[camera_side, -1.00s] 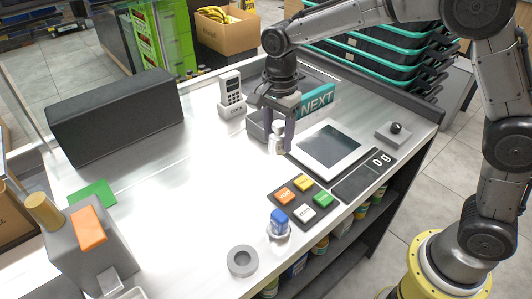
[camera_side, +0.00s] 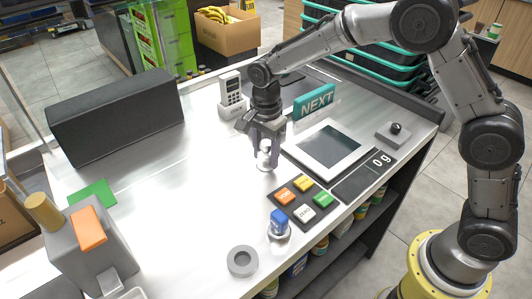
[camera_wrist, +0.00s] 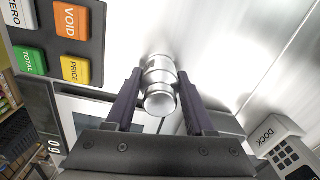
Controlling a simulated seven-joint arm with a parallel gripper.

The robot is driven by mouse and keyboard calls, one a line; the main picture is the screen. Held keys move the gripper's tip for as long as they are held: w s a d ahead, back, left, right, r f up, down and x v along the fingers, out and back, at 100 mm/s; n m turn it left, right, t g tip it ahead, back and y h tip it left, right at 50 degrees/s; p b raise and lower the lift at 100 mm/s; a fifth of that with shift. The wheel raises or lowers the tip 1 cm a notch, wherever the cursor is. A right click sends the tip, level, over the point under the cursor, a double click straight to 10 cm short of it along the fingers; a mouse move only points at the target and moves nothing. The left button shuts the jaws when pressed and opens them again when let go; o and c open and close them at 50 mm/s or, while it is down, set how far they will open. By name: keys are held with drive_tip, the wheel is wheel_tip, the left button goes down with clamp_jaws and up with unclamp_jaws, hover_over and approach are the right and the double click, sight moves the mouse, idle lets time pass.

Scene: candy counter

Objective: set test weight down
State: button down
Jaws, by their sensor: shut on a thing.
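The test weight (camera_wrist: 160,85) is a shiny silver cylinder with a narrowed neck and a round knob. In the wrist view it sits between the two fingers of my gripper (camera_wrist: 160,100), which is shut on it. In the side view my gripper (camera_side: 266,150) points down over the bright counter, with the weight (camera_side: 267,163) upright at its fingertips, left of the scale (camera_side: 331,147). The weight's base is at or very near the counter surface; I cannot tell if it touches. The fingers hide part of the weight.
The keypad with coloured buttons (camera_side: 303,200) lies in front and to the right. A grey ring (camera_side: 242,261) and a blue-topped stamp (camera_side: 279,223) are near the front edge. The NEXT sign (camera_side: 315,101) and dock phone (camera_side: 231,92) stand behind. The counter's left middle is clear.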

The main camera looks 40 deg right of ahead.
sight(266, 143)
drive_tip(key=shift+c, duration=1.3)
unclamp_jaws()
drive_tip(key=shift+f, duration=0.15)
wheel_tip(266, 143, up, 12)
drive_tip(key=shift+r, duration=0.25)
drive_tip(key=s+d+r+n+t, duration=0.1)
drive_tip(key=s+d+r+n, duration=0.2)
drive_tip(key=s, duration=0.4)
drive_tip(key=s+d+r+n+t, duration=0.2)
drive_tip(key=s+d+n, duration=0.2)
drive_tip(key=s, duration=0.2)
drive_tip(key=s+d+r+n+t, duration=0.1)
drive_tip(key=s+d+r+n, duration=0.2)
drive_tip(key=s, duration=0.4)
drive_tip(key=s+d+f+n+t, duration=0.1)
drive_tip(key=s+f+n, duration=0.4)
drive_tip(key=s, duration=0.3)
drive_tip(key=shift+s+d+f+n+t, duration=0.15)
drive_tip(key=shift+s+d+n+t, duration=0.2)
drive_tip(key=shift+n, duration=0.25)
